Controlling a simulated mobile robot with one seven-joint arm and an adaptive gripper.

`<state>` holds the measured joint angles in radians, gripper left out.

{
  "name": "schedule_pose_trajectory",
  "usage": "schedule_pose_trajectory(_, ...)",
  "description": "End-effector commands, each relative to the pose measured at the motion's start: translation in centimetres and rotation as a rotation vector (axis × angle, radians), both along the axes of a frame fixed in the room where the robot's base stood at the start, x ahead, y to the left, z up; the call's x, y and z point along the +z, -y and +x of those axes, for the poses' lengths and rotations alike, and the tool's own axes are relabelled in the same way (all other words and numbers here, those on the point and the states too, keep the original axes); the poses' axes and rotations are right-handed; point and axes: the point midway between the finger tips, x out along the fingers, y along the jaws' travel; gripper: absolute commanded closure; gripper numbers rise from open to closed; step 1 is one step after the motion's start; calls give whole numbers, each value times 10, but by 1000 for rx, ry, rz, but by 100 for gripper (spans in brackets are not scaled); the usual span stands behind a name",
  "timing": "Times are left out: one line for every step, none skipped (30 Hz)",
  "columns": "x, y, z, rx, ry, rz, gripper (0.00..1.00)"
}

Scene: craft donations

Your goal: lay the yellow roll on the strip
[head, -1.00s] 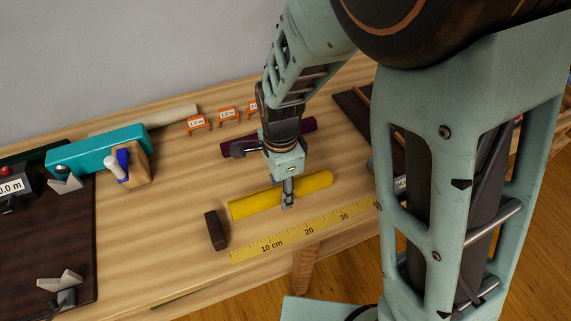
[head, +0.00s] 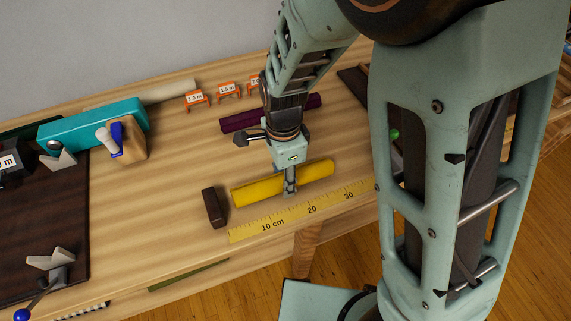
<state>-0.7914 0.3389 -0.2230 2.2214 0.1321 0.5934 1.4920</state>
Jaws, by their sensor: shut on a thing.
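The yellow roll (head: 255,191) lies lengthwise just behind the yellow measuring strip (head: 330,201), roughly parallel to it. The strip is marked in cm and runs along the table's front edge. My gripper (head: 290,191) points down and is shut on the yellow roll near its middle. The fingers hide a small part of the roll. I cannot tell whether the roll touches the table or hangs slightly above it.
A dark brown block (head: 214,207) stands at the strip's left end. A purple roll (head: 240,121) lies behind my gripper. Small orange stands (head: 229,90) are at the back. Bare table lies between.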

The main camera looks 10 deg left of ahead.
Motion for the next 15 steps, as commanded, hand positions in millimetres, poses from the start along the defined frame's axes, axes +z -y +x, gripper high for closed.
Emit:
schedule_pose_trajectory(0, 0, 0, 0, 0, 0, 91)
schedule_pose_trajectory(0, 0, 0, 0, 0, 0, 91)
schedule_pose_trajectory(0, 0, 0, 0, 0, 0, 91)
schedule_pose_trajectory(0, 0, 0, 0, 0, 0, 91)
schedule_pose_trajectory(0, 0, 0, 0, 0, 0, 61)
schedule_pose_trajectory(0, 0, 0, 0, 0, 0, 57)
schedule_pose_trajectory(0, 0, 0, 0, 0, 0, 53)
schedule_pose_trajectory(0, 0, 0, 0, 0, 0, 50)
schedule_pose_trajectory(0, 0, 0, 0, 0, 0, 46)
schedule_pose_trajectory(0, 0, 0, 0, 0, 0, 43)
schedule_pose_trajectory(0, 0, 0, 0, 0, 0, 43)
schedule_pose_trajectory(0, 0, 0, 0, 0, 0, 43)
schedule_pose_trajectory(0, 0, 0, 0, 0, 0, 43)
schedule_pose_trajectory(0, 0, 0, 0, 0, 0, 43)
schedule_pose_trajectory(0, 0, 0, 0, 0, 0, 43)
